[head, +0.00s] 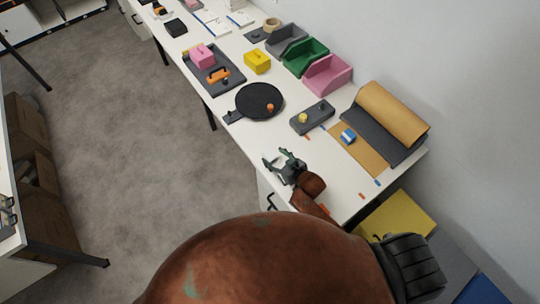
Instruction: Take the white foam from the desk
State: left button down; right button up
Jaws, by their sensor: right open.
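The long white desk (345,205) runs from the right foreground to the top of the head view. I cannot pick out a piece of white foam on it; a white piece would blend with the white top. My right gripper (278,158) is over the desk's near left edge, its fingers apart with nothing visible between them. My large brown arm link fills the bottom middle and hides what lies below. My left gripper is not seen.
A black round pan (260,100), a grey block with knobs (312,117), a blue-and-white block (348,136) and a rolled tan mat (393,111) lie near the gripper. Pink (328,74), green (305,57) and grey (287,40) bins line the wall. Open floor lies left.

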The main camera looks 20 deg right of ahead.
aim_at(271, 154)
jog(key=x, duration=0.4)
jog(key=shift+s, duration=0.1)
jog(key=shift+c, duration=0.6)
jog(key=c, duration=0.8)
